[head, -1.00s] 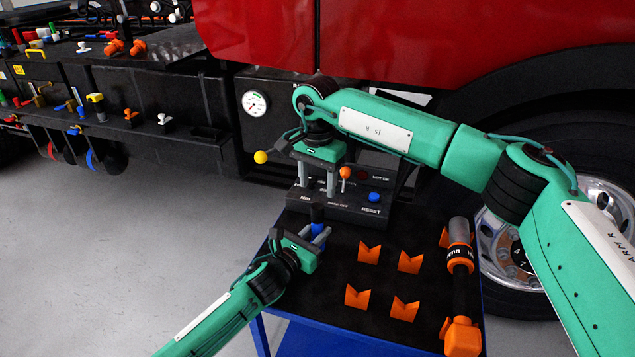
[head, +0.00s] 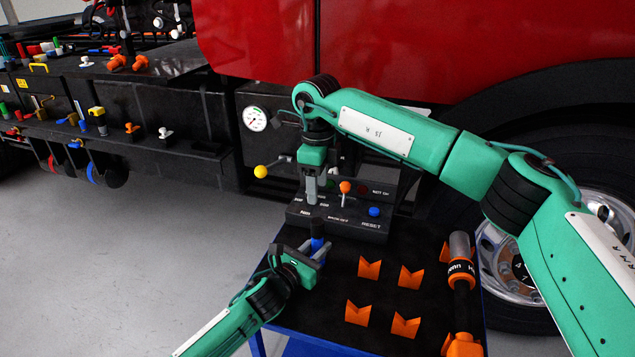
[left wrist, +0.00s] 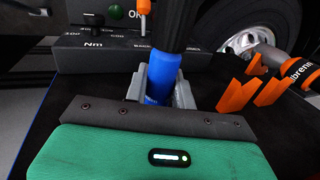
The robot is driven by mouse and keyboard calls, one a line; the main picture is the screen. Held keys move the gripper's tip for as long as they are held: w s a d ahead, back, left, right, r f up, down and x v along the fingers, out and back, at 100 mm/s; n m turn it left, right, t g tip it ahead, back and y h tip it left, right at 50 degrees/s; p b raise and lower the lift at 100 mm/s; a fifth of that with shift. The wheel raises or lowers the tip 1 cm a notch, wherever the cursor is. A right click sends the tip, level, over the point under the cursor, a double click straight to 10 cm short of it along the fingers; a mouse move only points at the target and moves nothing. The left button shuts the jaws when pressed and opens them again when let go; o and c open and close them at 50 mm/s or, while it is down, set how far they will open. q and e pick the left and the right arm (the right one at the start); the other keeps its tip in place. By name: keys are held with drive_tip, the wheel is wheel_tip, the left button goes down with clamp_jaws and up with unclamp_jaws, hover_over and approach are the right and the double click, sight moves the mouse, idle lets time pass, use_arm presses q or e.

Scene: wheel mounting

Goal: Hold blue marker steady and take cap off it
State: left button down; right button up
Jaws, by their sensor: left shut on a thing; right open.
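A black control box (head: 338,220) with an orange-knobbed lever (head: 345,188) and blue reset button (head: 374,212) stands behind the marker. Orange V-shaped holders (head: 369,268) and a torque tool (head: 461,275) are to the right on the dark cart top. A red truck stands behind.

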sight(318, 221)
wheel_tip(318, 221, down, 12)
drive_tip(key=shift+r, duration=0.1)
idle(0.4)
clamp_jaws()
drive_tip(key=shift+r, duration=0.25)
idle(0.7)
drive_tip(key=shift+r, duration=0.9)
drive_tip(key=shift+r, duration=2.05)
use_arm(q)
drive_tip(key=c, duration=1.1)
unclamp_jaws()
